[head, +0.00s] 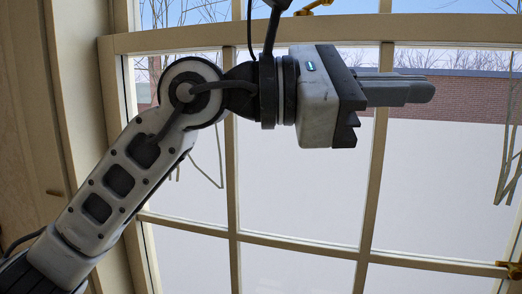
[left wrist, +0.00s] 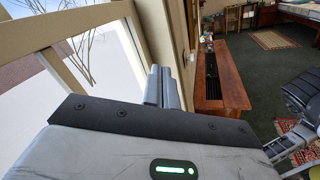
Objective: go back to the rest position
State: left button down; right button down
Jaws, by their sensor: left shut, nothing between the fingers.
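My left gripper (head: 428,90) is raised in front of the window in the head view, its arm coming up from the lower left. Its grey fingers point right and lie together, with nothing between them. The fingers also show in the left wrist view (left wrist: 163,84), beyond the grey gripper body. My right gripper shows in neither view.
A large window with cream bars (head: 232,180) fills most of the head view behind my left arm. In the left wrist view a long wooden table (left wrist: 222,80) stands ahead, with a patterned rug (left wrist: 273,39) on the dark floor farther back.

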pick_arm(q)
jog(key=w+a+f+m+t+y+p, duration=0.1)
jog(key=w+a+f+m+t+y, duration=0.35)
jog(key=a+f+m+t, duration=0.75)
jog(key=w+a+f+m+t+y+p, duration=0.1)
jog(key=w+a+f+m+t+y, duration=0.5)
jog(key=f+m, duration=0.9)
jog(key=s+a+f+n+g+y, duration=0.2)
jog(key=s+f+n, duration=0.4)
jog(key=s+f, duration=0.3)
jog(key=s+a+f+n+g+y, duration=0.2)
jog(key=s+a+f+n+g, duration=0.3)
jog(key=f, duration=1.3)
jog(key=s+a+n, duration=0.1)
jog(key=s+a, duration=0.1)
jog(key=s, duration=0.1)
jog(key=shift+s+f+n+p, duration=0.15)
jog(key=shift+s+n+p, duration=0.15)
jog(key=shift+s+n, duration=0.1)
